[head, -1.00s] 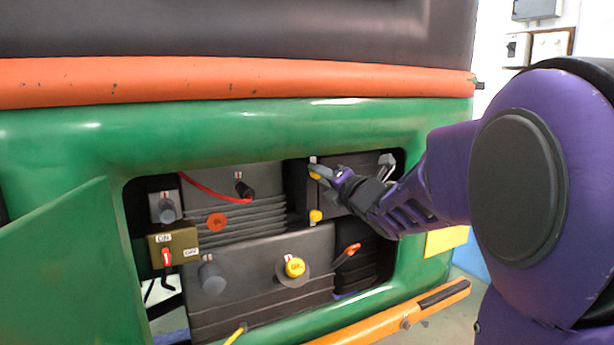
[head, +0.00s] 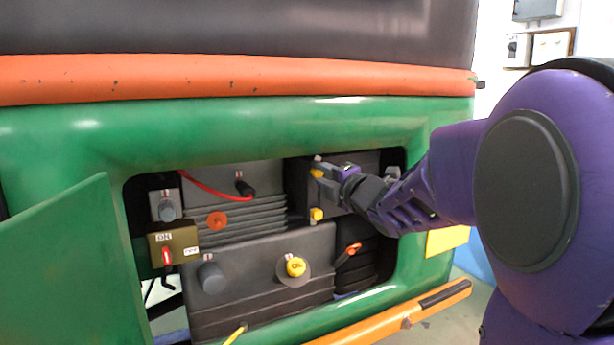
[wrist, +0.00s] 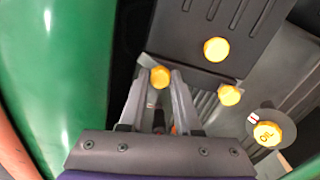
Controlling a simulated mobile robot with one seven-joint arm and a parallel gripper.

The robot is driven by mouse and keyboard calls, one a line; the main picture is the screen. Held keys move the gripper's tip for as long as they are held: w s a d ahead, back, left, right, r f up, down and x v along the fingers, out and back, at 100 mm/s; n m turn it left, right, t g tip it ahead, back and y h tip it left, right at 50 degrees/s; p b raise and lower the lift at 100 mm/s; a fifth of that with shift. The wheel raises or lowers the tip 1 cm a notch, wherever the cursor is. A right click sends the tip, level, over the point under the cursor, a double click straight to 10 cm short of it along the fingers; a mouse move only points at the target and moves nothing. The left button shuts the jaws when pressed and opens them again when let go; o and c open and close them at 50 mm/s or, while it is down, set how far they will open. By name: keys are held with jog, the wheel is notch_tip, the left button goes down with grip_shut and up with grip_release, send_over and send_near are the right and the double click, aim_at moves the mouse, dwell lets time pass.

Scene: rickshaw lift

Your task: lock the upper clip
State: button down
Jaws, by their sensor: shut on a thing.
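The upper clip (head: 316,173) is a small yellow knob near the upper middle of the dark bay, at the edge of a dark box. My gripper (head: 322,180) reaches in from the right, with its fingertips at this clip. In the wrist view, my gripper (wrist: 160,82) has its two grey fingers on either side of a yellow knob, the upper clip (wrist: 159,76), and is shut on it. The fingers partly hide the clip in the head view. A second yellow clip (head: 316,214) sits just below it, clear of the fingers.
The green body panel (head: 250,130) frames the bay, and an open green door (head: 70,265) stands at the left. A switch box (head: 173,243), a yellow cap (head: 295,267) and a red cable (head: 212,190) are inside. An orange bar (head: 410,315) runs along the lower right.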

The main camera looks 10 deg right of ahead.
jog(key=m, duration=0.3)
jog(key=shift+r+m, duration=0.1)
jog(key=shift+m, duration=0.3)
jog(key=m+p, duration=0.1)
jog(key=m, duration=0.2)
jog(key=shift+m, duration=0.3)
jog(key=m+p, duration=0.2)
jog(key=m, duration=0.3)
jog(key=shift+m+p, duration=0.3)
jog(key=shift+m, duration=0.1)
jog(key=c, duration=0.6)
grip_release()
jog(key=shift+s, duration=0.1)
